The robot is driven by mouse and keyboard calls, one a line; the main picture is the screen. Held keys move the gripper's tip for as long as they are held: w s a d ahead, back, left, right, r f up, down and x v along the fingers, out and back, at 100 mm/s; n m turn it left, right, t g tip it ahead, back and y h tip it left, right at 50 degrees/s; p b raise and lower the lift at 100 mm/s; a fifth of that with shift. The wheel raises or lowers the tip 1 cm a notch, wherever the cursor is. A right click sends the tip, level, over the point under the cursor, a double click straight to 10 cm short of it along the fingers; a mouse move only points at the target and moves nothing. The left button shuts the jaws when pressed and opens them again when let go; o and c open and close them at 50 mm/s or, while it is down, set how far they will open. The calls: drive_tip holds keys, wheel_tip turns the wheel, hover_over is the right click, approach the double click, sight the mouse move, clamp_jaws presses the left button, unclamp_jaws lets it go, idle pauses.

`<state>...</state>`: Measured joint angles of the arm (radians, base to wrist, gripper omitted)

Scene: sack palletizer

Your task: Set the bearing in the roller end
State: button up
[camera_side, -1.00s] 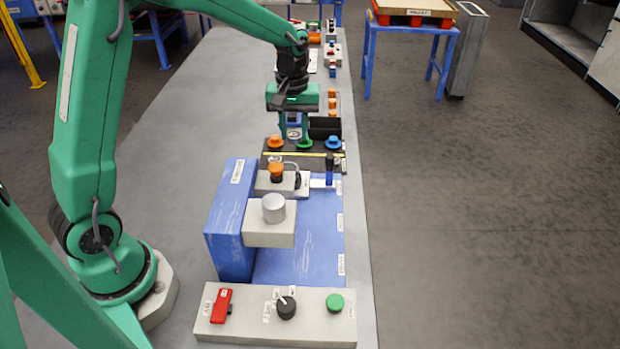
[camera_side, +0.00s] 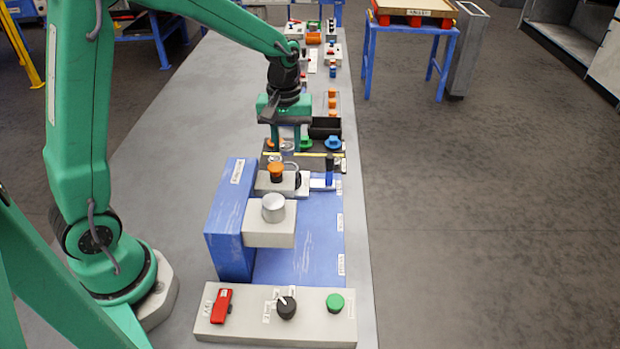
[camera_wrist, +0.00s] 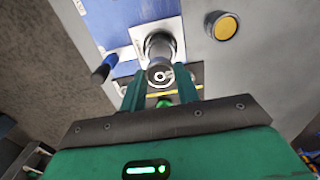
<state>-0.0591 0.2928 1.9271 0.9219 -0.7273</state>
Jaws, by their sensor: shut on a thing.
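My gripper (camera_side: 285,146) is shut on the bearing, a small silver ring (camera_wrist: 160,75) seen between the two green fingers in the wrist view. In the side view my gripper is low over the dark tray (camera_side: 329,162), at its left part, and the bearing is hard to make out. A dark grey cylinder (camera_wrist: 160,45), apparently the roller end, stands on a light plate just beyond the bearing in the wrist view. The bearing looks apart from it, but the gap cannot be judged. In the side view a black round part (camera_side: 298,181) shows on the grey fixture block.
A blue-handled lever (camera_side: 329,172) stands right of the fixture. Green (camera_side: 305,143) and blue (camera_side: 333,143) caps are on the tray. A control box (camera_side: 255,320) is in front.

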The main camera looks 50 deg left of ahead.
sight(288, 169)
drive_tip(key=shift+f, duration=1.75)
drive_tip(key=shift+f, duration=0.75)
idle(2.2)
drive_tip(key=o, duration=1.1)
drive_tip(key=shift+r, duration=0.15)
drive_tip(key=shift+r, duration=3.9)
drive_tip(key=shift+s+r, duration=0.1)
